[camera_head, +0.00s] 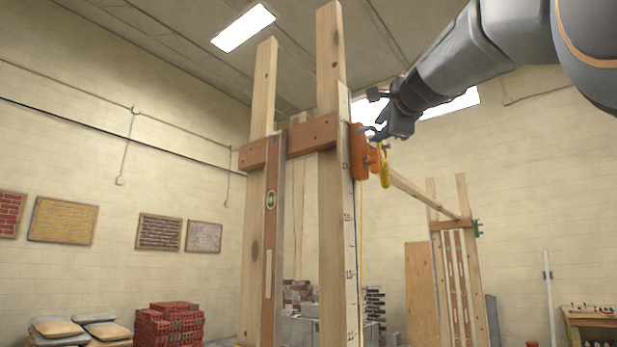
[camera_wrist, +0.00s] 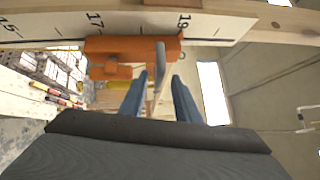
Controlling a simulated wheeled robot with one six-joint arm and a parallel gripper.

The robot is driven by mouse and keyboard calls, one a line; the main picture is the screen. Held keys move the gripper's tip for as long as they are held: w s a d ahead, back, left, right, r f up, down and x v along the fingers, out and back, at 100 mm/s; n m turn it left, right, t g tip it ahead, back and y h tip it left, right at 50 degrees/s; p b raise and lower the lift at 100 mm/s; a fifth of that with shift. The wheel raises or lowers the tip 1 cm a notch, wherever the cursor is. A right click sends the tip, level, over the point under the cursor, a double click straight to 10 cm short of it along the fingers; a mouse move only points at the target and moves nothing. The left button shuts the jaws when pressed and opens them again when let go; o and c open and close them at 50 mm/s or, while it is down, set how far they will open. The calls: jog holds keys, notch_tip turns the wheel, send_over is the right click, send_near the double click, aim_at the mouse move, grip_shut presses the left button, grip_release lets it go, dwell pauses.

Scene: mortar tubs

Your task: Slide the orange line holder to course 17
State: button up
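The orange line holder (camera_head: 359,152) sits high on the pale marked staff (camera_head: 347,205) on the right upright of the near wooden frame. In the wrist view the holder (camera_wrist: 130,47) lies along the staff (camera_wrist: 55,27), spanning from about the 17 mark to about the 19 mark. A thin grey tab (camera_wrist: 160,60) stands out from the holder toward me. My gripper (camera_head: 374,132) is close to the holder's right side. In the wrist view my gripper (camera_wrist: 162,80) has its two fingers apart, with the tab between them and gaps showing.
A yellow piece (camera_head: 384,168) hangs beside the holder. A wooden crosspiece (camera_head: 290,140) joins the uprights. A second wooden frame (camera_head: 455,260) with a green holder (camera_head: 477,228) stands at the back right. Red bricks (camera_head: 170,325) and bags (camera_head: 60,328) lie at lower left.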

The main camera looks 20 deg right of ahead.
aim_at(377, 131)
jog(key=shift+w+d+r+p, duration=0.1)
jog(key=shift+w+p, duration=0.2)
jog(key=shift+w, duration=0.5)
jog(key=shift+w+d+r+p, duration=0.1)
jog(key=shift+w+p, duration=0.15)
jog(key=shift+w, duration=0.5)
jog(key=shift+f, duration=0.1)
jog(key=shift+c, duration=0.2)
grip_shut()
